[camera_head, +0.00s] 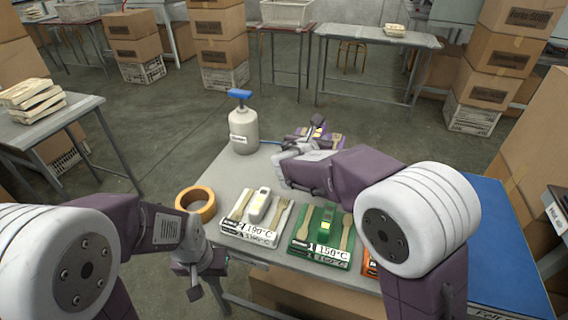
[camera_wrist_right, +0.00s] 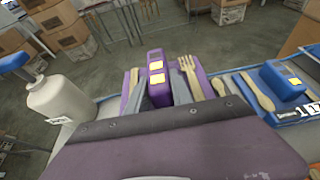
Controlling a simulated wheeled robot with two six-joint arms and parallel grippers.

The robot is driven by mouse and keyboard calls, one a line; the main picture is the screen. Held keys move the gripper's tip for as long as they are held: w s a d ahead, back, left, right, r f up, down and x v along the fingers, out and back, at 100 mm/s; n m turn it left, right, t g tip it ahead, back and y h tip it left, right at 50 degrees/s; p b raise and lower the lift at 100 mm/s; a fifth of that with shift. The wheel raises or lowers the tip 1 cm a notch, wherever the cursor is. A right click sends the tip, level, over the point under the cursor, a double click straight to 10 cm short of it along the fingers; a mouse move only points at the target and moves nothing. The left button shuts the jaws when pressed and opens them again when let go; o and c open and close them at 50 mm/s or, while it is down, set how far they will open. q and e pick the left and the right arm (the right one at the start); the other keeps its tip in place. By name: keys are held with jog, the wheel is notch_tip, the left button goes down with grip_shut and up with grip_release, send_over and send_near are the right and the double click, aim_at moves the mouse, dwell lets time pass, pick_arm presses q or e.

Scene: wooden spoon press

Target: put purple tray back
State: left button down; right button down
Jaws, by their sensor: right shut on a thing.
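The purple tray (camera_head: 330,139) is at the far edge of the work table, partly hidden behind my right gripper (camera_head: 308,140). In the right wrist view the tray (camera_wrist_right: 215,85) carries a wooden fork (camera_wrist_right: 191,75) and a purple block with yellow labels (camera_wrist_right: 156,62). My right gripper's fingers (camera_wrist_right: 160,88) are shut on this block, one on each side. Whether the tray touches the table is hidden. My left gripper (camera_head: 203,280) hangs near the table's front left edge, away from the tray; its finger opening is unclear.
A white tray (camera_head: 235,228), a green tray (camera_head: 299,246) and a partly hidden orange tray (camera_head: 368,266) line the front. A blue tray (camera_wrist_right: 245,103) lies right of the purple one. A bottle (camera_head: 244,135) and orange tape roll (camera_head: 208,210) stand left.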

jog(key=w+a+f, duration=0.1)
jog(key=a+f, duration=0.1)
jog(key=a, duration=0.1)
jog(key=w+a+f, duration=0.2)
jog(key=w+a+f+b, duration=0.1)
jog(key=w+a+f, duration=0.1)
jog(key=a, duration=0.1)
jog(key=shift+a, duration=0.35)
jog(key=shift+f+b, duration=1.05)
jog(key=shift+f, duration=0.95)
jog(key=shift+f, duration=0.15)
jog(key=c, duration=1.1)
grip_release()
